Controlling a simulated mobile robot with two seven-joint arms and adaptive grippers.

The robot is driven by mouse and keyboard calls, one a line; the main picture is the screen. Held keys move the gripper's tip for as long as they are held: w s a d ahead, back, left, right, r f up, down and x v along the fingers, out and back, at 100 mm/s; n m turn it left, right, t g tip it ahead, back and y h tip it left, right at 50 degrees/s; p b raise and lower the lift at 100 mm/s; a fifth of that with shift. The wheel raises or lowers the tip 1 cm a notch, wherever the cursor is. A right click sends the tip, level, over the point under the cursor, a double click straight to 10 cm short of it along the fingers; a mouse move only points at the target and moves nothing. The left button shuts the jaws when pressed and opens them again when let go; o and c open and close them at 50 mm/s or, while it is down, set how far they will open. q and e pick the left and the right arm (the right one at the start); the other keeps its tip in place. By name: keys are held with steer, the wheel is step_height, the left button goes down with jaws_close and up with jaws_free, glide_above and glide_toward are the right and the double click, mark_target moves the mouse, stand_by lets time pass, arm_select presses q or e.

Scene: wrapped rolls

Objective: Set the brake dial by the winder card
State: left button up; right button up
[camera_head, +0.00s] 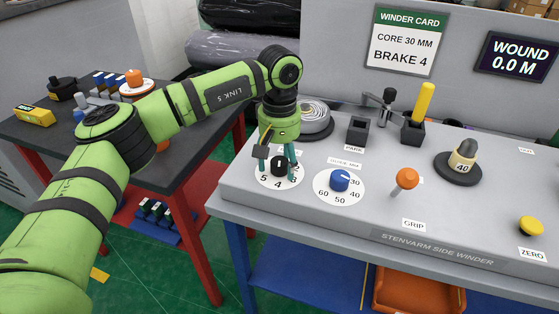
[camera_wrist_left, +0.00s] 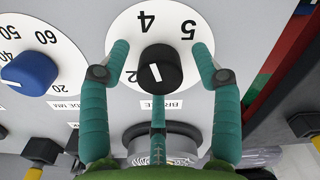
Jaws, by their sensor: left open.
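The winder card (camera_head: 405,40) on the back panel reads CORE 30 MM and BRAKE 4. The brake dial (camera_head: 279,167) is a black knob on a white numbered disc at the left of the console. In the left wrist view the knob (camera_wrist_left: 160,70) carries a white line; which number it marks I cannot tell for sure. The 4 and 5 show upside down above it. My left gripper (camera_head: 277,172) is open over the dial. In the left wrist view its fingers (camera_wrist_left: 160,48) stand either side of the knob, apparently apart from it. My right gripper is out of view.
A blue dial (camera_head: 340,180) sits close right of the brake dial. Black holders (camera_head: 358,130) stand behind. A dark table (camera_head: 180,160) is at left.

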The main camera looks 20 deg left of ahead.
mark_target(280, 161)
arm_select(q)
step_height(280, 161, up, 12)
stand_by(0.4)
steer(key=shift+f, duration=0.1)
